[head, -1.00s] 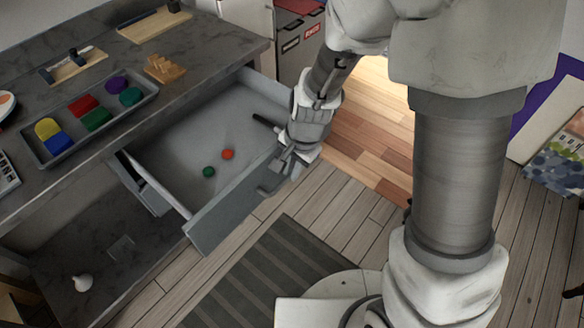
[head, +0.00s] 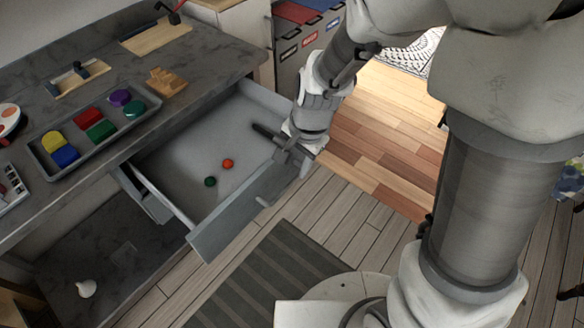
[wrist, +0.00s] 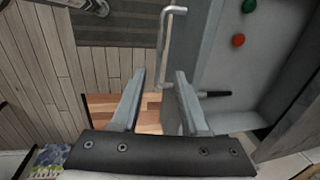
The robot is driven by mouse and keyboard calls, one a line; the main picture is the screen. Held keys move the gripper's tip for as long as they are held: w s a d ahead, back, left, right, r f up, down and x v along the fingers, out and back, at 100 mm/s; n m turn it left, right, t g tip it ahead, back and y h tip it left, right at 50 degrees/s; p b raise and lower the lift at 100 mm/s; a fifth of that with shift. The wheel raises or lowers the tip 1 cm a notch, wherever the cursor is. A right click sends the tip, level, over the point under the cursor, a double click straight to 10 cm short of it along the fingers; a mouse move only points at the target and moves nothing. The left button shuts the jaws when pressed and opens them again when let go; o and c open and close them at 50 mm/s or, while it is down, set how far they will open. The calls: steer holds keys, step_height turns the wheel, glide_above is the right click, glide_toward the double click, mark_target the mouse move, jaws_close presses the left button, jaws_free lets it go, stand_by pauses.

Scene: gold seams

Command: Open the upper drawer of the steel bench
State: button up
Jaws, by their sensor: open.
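The upper drawer (head: 188,150) of the steel bench (head: 215,62) stands pulled well out, its grey inside open to view. Its front panel (head: 228,222) carries a bar handle, clear in the wrist view (wrist: 165,42). My gripper (head: 284,150) is at the right end of the drawer front. In the wrist view its two fingers (wrist: 160,74) are apart with nothing gripped between them. The handle lies beyond the fingertips, and the drawer front passes close by the right finger; I cannot tell whether they touch.
A red ball (head: 228,163) and a green ball (head: 210,181) lie in the drawer. A dark rod-like thing (wrist: 216,94) shows beside my right finger. A tray of coloured blocks (head: 122,134) sits on the benchtop. A striped mat (head: 262,270) lies on the floor before the drawer.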

step_height(320, 180, up, 10)
steer(key=s+d+p, duration=0.1)
steer(key=p, duration=0.1)
steer(key=shift+d+f+p, duration=0.2)
steer(key=shift+d+p, duration=0.05)
steer(key=shift+p, duration=0.15)
steer(key=s+d+r+n+t+h, duration=0.2)
steer(key=s+d+r+n+t, duration=0.2)
steer(key=s+d+r+n, duration=0.55)
step_height(320, 180, up, 18)
steer(key=s+d+m+p, duration=0.1)
steer(key=d+m+p, duration=0.1)
steer(key=p, duration=1.1)
steer(key=shift+d, duration=0.45)
steer(key=shift+a, duration=0.15)
